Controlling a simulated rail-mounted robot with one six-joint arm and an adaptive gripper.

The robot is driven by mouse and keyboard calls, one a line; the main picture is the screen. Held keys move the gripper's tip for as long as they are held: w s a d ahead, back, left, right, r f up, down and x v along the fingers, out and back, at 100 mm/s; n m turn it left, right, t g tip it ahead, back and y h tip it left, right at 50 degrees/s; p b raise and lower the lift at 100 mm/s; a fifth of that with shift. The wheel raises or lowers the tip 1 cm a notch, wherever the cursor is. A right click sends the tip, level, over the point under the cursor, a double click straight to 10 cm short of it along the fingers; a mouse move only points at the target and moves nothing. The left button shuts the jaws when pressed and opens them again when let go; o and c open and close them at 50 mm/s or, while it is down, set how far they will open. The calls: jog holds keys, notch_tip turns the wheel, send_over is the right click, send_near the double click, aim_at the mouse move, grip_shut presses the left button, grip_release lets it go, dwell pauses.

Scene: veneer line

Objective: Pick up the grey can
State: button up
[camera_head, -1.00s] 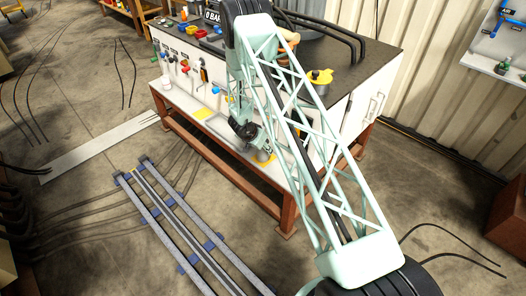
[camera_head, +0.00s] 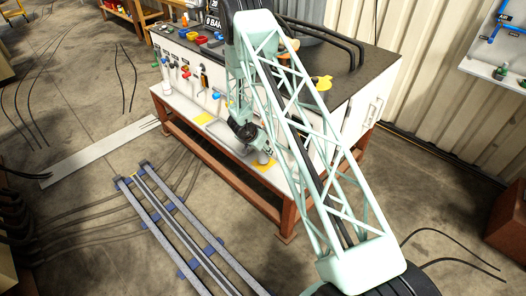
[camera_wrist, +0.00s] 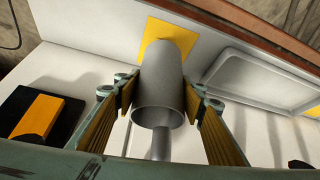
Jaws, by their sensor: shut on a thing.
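The grey can (camera_wrist: 160,80) is a plain grey cylinder with its rim toward the wrist camera. My gripper (camera_wrist: 159,100) is shut on it, with one yellow-padded finger on each side. The far end of the can overlaps a yellow square (camera_wrist: 157,32) on the white shelf. In the head view the can (camera_head: 262,157) shows small beside my wrist, above the yellow square (camera_head: 264,168); it looks slightly raised, but the gap is hard to judge. The fingers are mostly hidden there.
A shallow grey tray (camera_wrist: 262,78) lies right of the can in the wrist view. A black block with a yellow top (camera_wrist: 38,115) is at the left. The bench (camera_head: 345,110) with valves and knobs stands behind the shelf. Floor rails (camera_head: 190,228) lie in front.

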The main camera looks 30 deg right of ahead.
jog(key=s+a, duration=0.3)
jog(key=s, duration=0.3)
jog(key=s+a+r, duration=0.1)
jog(key=s+a, duration=0.2)
jog(key=s, duration=0.4)
jog(key=shift+s+a+r+p, duration=0.15)
jog(key=shift+s+a+p, duration=0.15)
jog(key=shift+a, duration=0.05)
jog(key=shift+r, duration=0.1)
